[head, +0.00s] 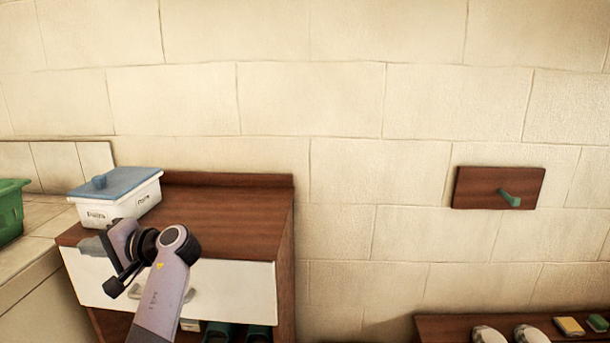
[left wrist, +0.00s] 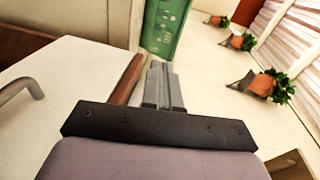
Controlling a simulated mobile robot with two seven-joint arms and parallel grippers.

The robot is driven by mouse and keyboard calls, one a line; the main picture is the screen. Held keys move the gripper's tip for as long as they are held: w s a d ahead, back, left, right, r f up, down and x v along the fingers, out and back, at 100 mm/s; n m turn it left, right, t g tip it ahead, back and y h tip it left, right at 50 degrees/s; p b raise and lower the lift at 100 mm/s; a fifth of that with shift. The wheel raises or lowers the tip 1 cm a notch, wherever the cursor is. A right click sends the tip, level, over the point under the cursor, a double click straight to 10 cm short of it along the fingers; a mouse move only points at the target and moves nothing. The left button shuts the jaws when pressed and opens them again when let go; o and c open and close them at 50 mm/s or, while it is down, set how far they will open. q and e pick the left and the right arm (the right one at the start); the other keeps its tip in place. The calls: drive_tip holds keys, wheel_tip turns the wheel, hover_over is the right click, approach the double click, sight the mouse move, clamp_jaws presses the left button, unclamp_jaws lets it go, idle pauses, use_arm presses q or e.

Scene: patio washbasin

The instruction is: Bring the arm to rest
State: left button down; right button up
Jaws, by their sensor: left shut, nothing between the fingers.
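My left arm comes in from the bottom of the head view, and its gripper (head: 90,246) points left, in front of the left end of the wooden cabinet (head: 228,208). The gripper's fingers also show in the left wrist view (left wrist: 163,86), where they are together with nothing between them. The white drawer front (head: 235,290) is behind and below the arm, and part of it is hidden by the arm. My right gripper is in neither view.
A white box with a blue lid (head: 115,183) stands on the cabinet just above the gripper. A green crate (head: 10,212) is at the far left. A wall board with a green peg (head: 508,197) and a low wooden shelf (head: 440,326) are at the right.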

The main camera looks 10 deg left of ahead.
use_arm(q)
drive_tip(key=s+d+f+m+t+h, duration=0.15)
drive_tip(key=s+d+f+h, duration=0.35)
drive_tip(key=f, duration=0.5)
drive_tip(key=s+d+f+t+h, duration=0.3)
drive_tip(key=s+d+f, duration=0.3)
drive_tip(key=f, duration=0.5)
drive_tip(key=s+d+f+m+h, duration=0.25)
drive_tip(key=s+d+h, duration=0.65)
drive_tip(key=s+d, duration=0.7)
drive_tip(key=w+t+p, duration=0.1)
drive_tip(key=t+p, duration=0.1)
drive_tip(key=w+d+f+t+h+p, duration=0.1)
drive_tip(key=w+t+p, duration=0.1)
drive_tip(key=p, duration=0.1)
drive_tip(key=w+d+f+t+p, duration=0.1)
drive_tip(key=w+t+p, duration=0.1)
drive_tip(key=shift+f+n+t+h, duration=0.1)
drive_tip(key=shift+n+t+h, duration=0.2)
drive_tip(key=shift+h, duration=0.1)
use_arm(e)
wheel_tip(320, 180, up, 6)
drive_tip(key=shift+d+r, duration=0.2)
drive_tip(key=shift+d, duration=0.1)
use_arm(q)
drive_tip(key=shift+a, duration=0.1)
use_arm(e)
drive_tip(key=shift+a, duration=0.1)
